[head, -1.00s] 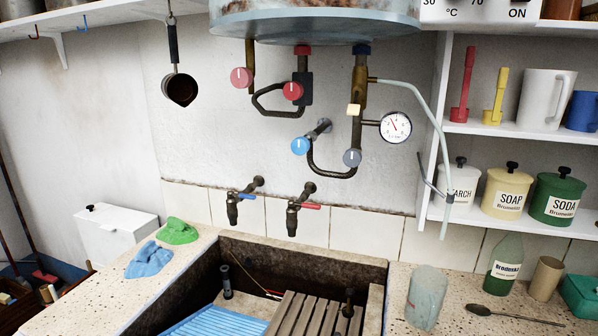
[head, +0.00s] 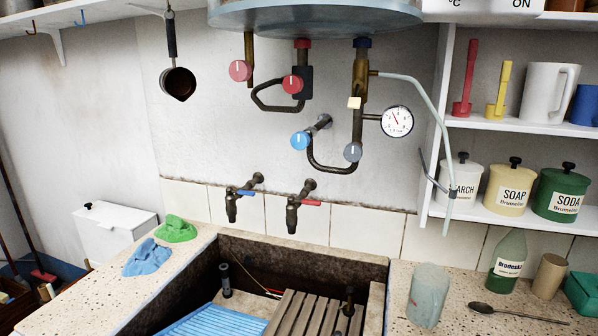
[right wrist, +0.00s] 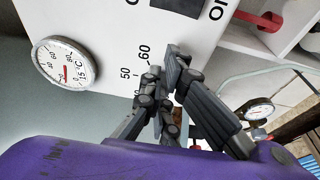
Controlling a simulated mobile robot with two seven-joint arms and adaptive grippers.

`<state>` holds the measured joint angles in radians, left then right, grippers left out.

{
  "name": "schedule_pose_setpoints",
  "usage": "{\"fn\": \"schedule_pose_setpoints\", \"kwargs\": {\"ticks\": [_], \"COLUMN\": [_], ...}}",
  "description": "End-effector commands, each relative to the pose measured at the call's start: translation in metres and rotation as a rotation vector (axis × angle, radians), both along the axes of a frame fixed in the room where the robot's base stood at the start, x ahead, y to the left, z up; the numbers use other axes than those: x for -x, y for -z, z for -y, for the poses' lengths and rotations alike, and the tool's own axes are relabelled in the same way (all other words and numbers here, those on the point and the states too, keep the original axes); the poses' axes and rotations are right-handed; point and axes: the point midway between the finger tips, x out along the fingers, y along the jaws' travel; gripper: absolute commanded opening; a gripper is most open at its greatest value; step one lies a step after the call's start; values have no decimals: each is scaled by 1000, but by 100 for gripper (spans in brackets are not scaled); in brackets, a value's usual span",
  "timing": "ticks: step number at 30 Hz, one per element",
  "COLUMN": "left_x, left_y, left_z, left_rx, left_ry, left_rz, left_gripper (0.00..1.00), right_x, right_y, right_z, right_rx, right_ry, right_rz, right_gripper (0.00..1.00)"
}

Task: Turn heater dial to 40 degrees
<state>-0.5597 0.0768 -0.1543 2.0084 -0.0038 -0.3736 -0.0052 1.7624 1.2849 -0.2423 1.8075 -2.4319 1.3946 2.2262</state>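The heater's white control panel (right wrist: 105,25) fills the upper part of the right wrist view, turned on its side, with the numbers 50 and 60 readable. Only its bottom edge (head: 482,7) shows in the head view, with "°C" and "ON". My right gripper (right wrist: 165,62) is right in front of the panel, its fingertips close together beside the 60. I cannot see the dial itself; the fingers cover that area, and whether they hold it is hidden. A round thermometer (right wrist: 65,62) on the panel reads near 15 °C. My left gripper is in no view.
Below the tank (head: 315,15) are pipes with red and blue knobs and a round gauge (head: 397,121). A shelf (head: 505,132) with jugs and canisters stands at right. The stone trough (head: 300,257) lies below, with a glass jar (head: 427,295) on its right ledge.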

Motion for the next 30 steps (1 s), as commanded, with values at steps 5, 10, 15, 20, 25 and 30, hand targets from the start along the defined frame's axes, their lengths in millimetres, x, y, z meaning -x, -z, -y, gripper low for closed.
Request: {"fn": "schedule_pose_setpoints", "kwargs": {"ticks": [5,10,15,20,25,30], "left_x": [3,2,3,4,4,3], "left_y": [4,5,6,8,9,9], "left_z": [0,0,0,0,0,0], "left_rx": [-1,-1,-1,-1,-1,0], "left_ry": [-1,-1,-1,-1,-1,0], "left_rz": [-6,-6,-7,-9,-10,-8], "left_gripper": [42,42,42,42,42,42], "right_x": [-3,-3,-1,1,18,38], "right_y": [10,10,12,12,10,9], "right_z": [-3,-3,1,4,-1,-7], "right_rx": [1,2,1,2,2,1], "right_ry": [-5,-4,-4,-3,-4,-3], "right_rz": [-7,-7,-6,-6,-2,0], "right_gripper": [0,0,0,0,0,0]}}
